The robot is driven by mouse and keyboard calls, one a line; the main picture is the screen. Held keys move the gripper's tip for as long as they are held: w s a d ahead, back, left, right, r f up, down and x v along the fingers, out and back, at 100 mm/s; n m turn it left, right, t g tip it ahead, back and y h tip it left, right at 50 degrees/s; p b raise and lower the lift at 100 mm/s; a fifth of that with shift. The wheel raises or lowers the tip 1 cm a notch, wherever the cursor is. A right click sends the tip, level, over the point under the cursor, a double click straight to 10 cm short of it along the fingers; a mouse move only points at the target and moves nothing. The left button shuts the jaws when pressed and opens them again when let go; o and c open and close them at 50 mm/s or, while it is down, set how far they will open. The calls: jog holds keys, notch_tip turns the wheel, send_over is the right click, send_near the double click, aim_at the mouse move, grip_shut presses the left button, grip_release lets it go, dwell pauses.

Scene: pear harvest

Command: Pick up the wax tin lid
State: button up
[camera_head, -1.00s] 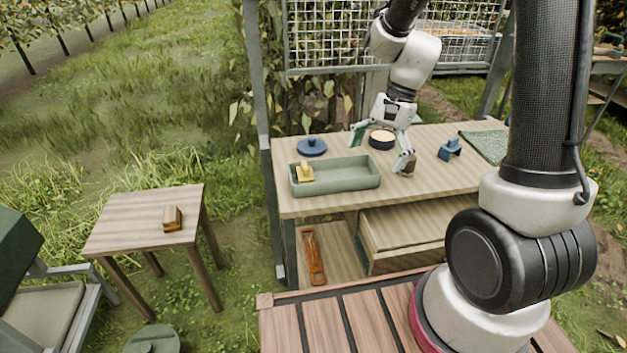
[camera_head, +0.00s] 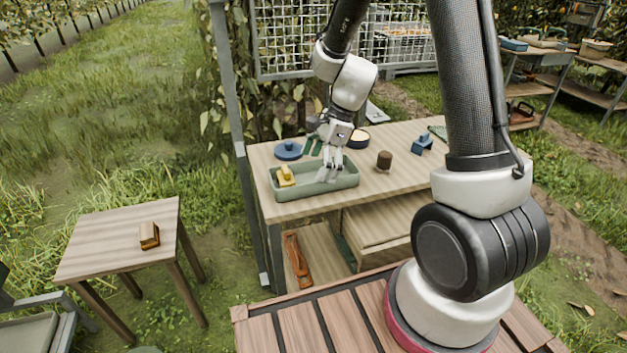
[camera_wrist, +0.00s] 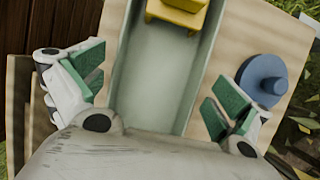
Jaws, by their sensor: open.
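The wax tin lid is a round blue disc with a small knob (camera_head: 289,151). It lies flat on the bench at the back left, behind the tray. In the wrist view the lid (camera_wrist: 264,80) is at the right, just beyond my right finger and apart from it. My gripper (camera_head: 322,157) is open and empty, with green finger pads. It hangs over the green tray (camera_head: 345,183), to the right of the lid. In the wrist view the gripper (camera_wrist: 156,85) has its fingers on either side of the tray (camera_wrist: 122,80).
A yellow object (camera_head: 286,176) sits in the tray's left end, also in the wrist view (camera_wrist: 180,12). A brown cylinder (camera_head: 384,160) and a blue block-shaped item (camera_head: 422,145) stand to the right. A small table (camera_head: 115,235) with a brush-like block (camera_head: 149,235) is at left.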

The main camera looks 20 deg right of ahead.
aim_at(314, 177)
jog(key=shift+x, duration=1.5)
jog(key=shift+d, duration=0.1)
jog(key=c, duration=0.8)
